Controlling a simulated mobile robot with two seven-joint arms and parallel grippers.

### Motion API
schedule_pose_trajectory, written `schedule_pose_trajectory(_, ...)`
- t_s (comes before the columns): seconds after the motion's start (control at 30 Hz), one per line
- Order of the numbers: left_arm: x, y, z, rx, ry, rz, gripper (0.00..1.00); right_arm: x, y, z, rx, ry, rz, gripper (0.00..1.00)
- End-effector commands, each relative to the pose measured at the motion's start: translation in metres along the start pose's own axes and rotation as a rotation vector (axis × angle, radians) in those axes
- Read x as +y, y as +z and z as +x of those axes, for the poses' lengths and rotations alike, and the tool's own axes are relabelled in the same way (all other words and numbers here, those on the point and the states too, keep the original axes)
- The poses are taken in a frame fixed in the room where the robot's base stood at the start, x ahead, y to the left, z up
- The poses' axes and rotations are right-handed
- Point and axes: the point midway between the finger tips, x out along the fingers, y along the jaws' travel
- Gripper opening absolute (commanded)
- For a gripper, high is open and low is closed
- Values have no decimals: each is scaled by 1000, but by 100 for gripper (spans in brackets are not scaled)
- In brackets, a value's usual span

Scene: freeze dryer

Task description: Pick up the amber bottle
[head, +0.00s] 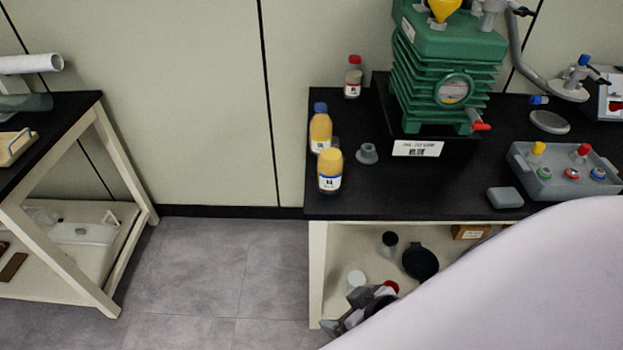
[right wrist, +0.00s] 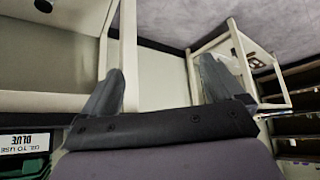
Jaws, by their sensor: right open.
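Two amber-yellow bottles stand upright at the left end of the black bench top. The nearer amber bottle (head: 330,172) has a yellowish top and a white label. The amber bottle with a blue cap (head: 320,130) stands just behind it. Which one the task means I cannot tell. My right gripper (head: 340,323) is low at the bench's front left, below the bench top and well under the bottles. In the right wrist view its two fingers (right wrist: 160,85) are spread with nothing between them. My left gripper is not in view.
A small red-capped bottle (head: 353,78) stands at the back, and a grey stopper-like piece (head: 367,153) stands beside the bottles. A green pump (head: 447,70) and a grey tray (head: 565,180) are to the right. Open floor (head: 220,270) lies left of the bench.

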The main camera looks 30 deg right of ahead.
Motion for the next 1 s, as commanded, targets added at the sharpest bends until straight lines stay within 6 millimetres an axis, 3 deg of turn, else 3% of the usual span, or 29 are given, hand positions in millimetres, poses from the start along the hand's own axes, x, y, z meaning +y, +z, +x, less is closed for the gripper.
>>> schedule_pose_trajectory(0.13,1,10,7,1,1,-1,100,14,-7,-7,-57,31,11,95)
schedule_pose_trajectory(0.27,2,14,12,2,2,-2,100,42,-37,-4,-14,89,46,95)
schedule_pose_trajectory(0.5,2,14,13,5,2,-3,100,102,-124,13,259,175,124,95)
schedule_pose_trajectory(0.7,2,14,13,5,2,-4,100,144,-188,12,485,202,173,95)
schedule_pose_trajectory(0.8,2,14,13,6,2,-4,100,155,-204,9,543,205,185,95)
schedule_pose_trajectory(1.0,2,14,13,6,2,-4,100,161,-215,17,564,205,191,95)
